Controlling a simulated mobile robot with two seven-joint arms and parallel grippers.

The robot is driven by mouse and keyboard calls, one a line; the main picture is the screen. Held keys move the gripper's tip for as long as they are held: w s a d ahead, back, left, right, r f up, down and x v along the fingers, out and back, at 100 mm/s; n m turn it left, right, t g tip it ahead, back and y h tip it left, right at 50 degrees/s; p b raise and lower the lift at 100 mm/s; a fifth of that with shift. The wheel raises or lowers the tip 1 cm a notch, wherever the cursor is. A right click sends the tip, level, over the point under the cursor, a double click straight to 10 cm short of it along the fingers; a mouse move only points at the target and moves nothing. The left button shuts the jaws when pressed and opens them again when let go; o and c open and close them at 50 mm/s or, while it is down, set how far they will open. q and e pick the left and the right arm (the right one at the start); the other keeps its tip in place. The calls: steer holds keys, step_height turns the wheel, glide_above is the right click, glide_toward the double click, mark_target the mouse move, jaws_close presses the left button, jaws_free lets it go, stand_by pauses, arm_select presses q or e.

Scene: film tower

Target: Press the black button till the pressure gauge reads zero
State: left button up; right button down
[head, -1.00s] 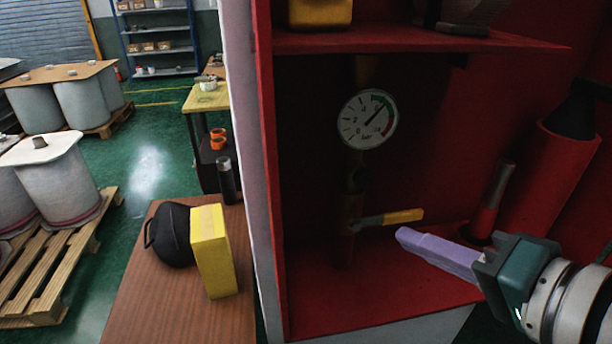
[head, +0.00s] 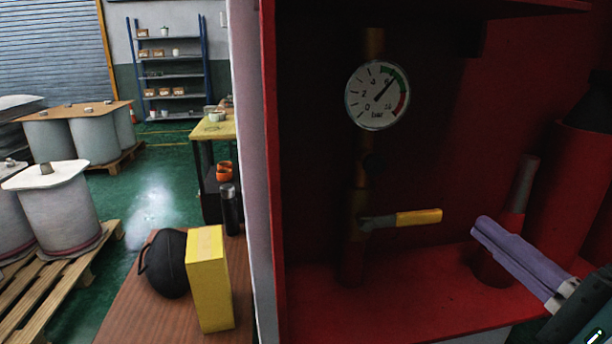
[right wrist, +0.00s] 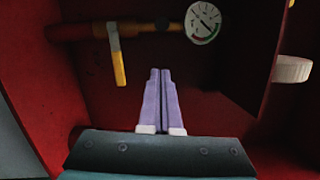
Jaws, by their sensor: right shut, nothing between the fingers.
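The round white pressure gauge (head: 377,95) is on a pipe inside the red cabinet. Its needle points to the upper right, near the start of the green band, well away from the 0. A small dark round knob, the black button (head: 374,163), is on the pipe below the gauge and is hard to make out in shadow. In the right wrist view, the button (right wrist: 162,22) and gauge (right wrist: 203,22) are beyond the fingertips. My right gripper (head: 478,226) has purple fingers shut and empty, right of and below the button, touching neither. My left gripper is not in view.
A yellow valve handle (head: 418,217) sticks out to the right from the pipe below the button. A red cylinder (head: 568,185) stands at right in the cabinet. The red shelf floor (head: 400,300) is mostly bare. A yellow box (head: 208,280) is on the table outside.

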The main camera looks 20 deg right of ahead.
mark_target(374, 165)
steer(key=w+a+r+p, duration=0.1)
steer(key=w+a+p, duration=0.1)
steer(key=w, duration=1)
steer(key=shift+w+a+r, duration=0.15)
steer(key=shift+w+r, duration=0.1)
steer(key=shift+r, duration=0.15)
steer(key=shift+w, duration=0.1)
